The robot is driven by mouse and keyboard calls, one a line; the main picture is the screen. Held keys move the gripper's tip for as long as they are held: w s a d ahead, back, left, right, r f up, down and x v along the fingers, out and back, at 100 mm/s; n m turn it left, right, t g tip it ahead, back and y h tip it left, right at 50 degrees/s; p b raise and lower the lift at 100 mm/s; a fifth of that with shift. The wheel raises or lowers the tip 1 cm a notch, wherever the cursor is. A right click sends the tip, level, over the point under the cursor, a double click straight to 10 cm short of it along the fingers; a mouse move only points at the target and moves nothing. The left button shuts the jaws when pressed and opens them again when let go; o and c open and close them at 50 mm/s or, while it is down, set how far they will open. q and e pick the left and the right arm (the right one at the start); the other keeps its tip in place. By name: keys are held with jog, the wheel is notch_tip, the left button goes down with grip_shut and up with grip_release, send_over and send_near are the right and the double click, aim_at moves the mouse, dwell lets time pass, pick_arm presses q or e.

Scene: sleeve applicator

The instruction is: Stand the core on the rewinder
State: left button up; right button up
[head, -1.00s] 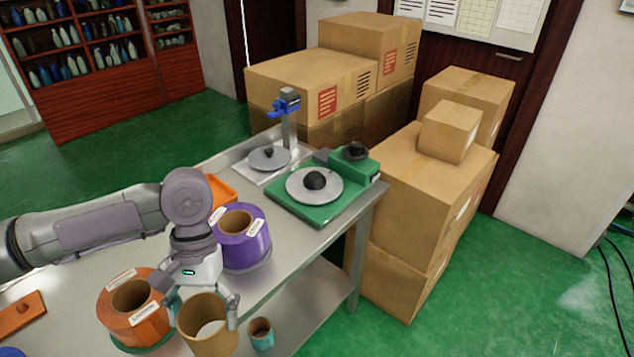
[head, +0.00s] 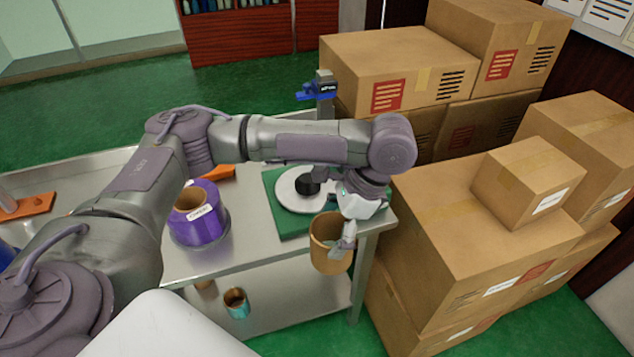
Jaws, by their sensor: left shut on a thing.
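The core (head: 325,256) is a brown cardboard tube, open at the top and roughly upright. My left gripper (head: 336,236) is shut on it and holds it off the table's front edge, in front of the rewinder. The rewinder has a green base (head: 289,222) with a pale round plate (head: 290,190) and a dark hub (head: 307,184) in its middle. My forearm and gripper hide the rewinder's right and back parts. My right gripper is not in view.
A purple roll (head: 197,226) stands on the steel table (head: 240,262) left of the rewinder. A small teal-banded core (head: 237,304) is on the lower shelf. Large cartons (head: 455,235) stand close to the table's right end. A blue-headed post (head: 322,90) rises behind my arm.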

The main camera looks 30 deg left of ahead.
pick_arm(q)
jog(key=w+a+r+m+t+h+p, duration=0.15)
jog(key=w+a+r+m+t, duration=0.35)
jog(key=m, duration=0.7)
jog(key=w+a+r+m+t+h+p, duration=0.1)
jog(key=w+a+m+t+h, duration=0.2)
jog(key=w+m, duration=0.7)
jog(key=m+y+p, duration=0.1)
jog(key=m, duration=0.2)
send_over(307, 178)
notch_tip(307, 178, down, 7)
jog(key=shift+w+f+p, duration=0.1)
jog(key=shift+f+p, duration=0.5)
jog(key=shift+f, duration=1.3)
jog(key=o, duration=1)
jog(key=shift+f, duration=0.1)
jog(key=shift+c, duration=0.2)
jog(key=v, duration=1.2)
jog(key=shift+w+r+b, duration=0.2)
jog(key=shift+w+b, duration=0.05)
jog(key=shift+b, duration=0.2)
